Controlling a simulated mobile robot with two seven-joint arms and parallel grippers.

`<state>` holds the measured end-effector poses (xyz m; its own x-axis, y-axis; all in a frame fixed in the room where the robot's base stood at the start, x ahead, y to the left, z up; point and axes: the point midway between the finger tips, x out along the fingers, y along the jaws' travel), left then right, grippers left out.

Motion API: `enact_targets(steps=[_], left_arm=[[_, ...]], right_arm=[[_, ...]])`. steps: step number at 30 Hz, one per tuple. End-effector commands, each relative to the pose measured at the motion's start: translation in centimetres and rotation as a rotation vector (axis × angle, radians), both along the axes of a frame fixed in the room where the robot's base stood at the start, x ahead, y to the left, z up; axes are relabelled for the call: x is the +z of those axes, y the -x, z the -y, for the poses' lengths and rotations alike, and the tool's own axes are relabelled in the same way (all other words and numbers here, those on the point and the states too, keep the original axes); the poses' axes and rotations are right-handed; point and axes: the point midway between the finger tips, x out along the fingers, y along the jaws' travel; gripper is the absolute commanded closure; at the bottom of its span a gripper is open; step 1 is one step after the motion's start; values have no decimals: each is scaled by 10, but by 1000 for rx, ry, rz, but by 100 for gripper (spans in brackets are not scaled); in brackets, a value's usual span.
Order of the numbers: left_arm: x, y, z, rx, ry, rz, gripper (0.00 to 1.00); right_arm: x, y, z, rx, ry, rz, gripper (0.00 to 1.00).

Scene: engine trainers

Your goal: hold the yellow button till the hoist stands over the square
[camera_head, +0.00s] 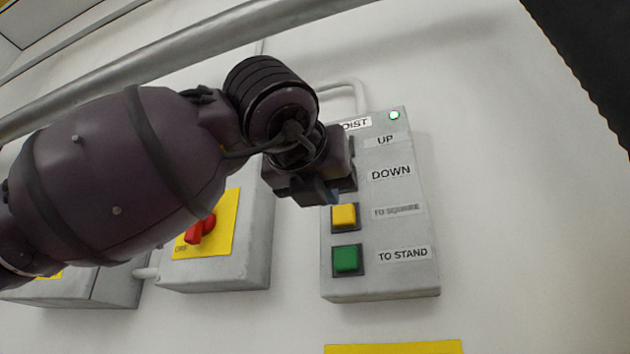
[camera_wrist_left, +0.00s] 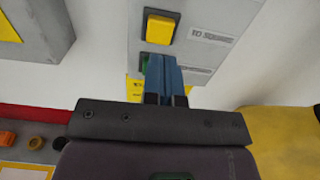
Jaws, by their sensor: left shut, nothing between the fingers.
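The yellow button (camera_head: 344,216) sits on a grey hoist control box (camera_head: 385,285), beside the label "TO SQUARE". It also shows in the left wrist view (camera_wrist_left: 161,28), clear of the fingers. The green button (camera_head: 347,260) is below it, beside "TO STAND"; in the wrist view the fingers mostly hide it. In the left wrist view the fingertips (camera_wrist_left: 163,60) appear below the yellow button. I see no contact. The hoist and the square are out of view.
A grey box with a red switch (camera_head: 200,229) on a yellow plate is left of the control box. A metal pipe (camera_head: 180,50) crosses above. A green lamp (camera_head: 394,115) glows on the control box. The wall to the right is bare.

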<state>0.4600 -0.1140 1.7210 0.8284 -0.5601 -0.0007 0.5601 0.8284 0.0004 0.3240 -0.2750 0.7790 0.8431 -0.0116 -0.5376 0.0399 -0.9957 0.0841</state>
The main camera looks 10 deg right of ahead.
Motion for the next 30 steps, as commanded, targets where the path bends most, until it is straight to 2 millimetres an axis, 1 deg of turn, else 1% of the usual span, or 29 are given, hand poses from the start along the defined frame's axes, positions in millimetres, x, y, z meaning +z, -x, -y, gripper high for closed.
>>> enact_targets(steps=[1,6,12,17,26,30], left_arm=[[2,-7,5,2,0,-1,100],[2,-28,19,1,1,-1,100],[1,-42,29,1,1,0,100],[0,-46,31,0,1,1,100],[0,-46,31,0,1,-1,100],[-2,-50,33,1,1,-2,100]], right_arm=[[5,0,0,-1,0,2,57],[11,3,1,-3,1,0,57],[14,6,2,-5,1,-5,57],[14,5,2,-5,1,-5,57],[16,0,1,-1,1,5,57],[12,-1,0,0,0,5,57]])
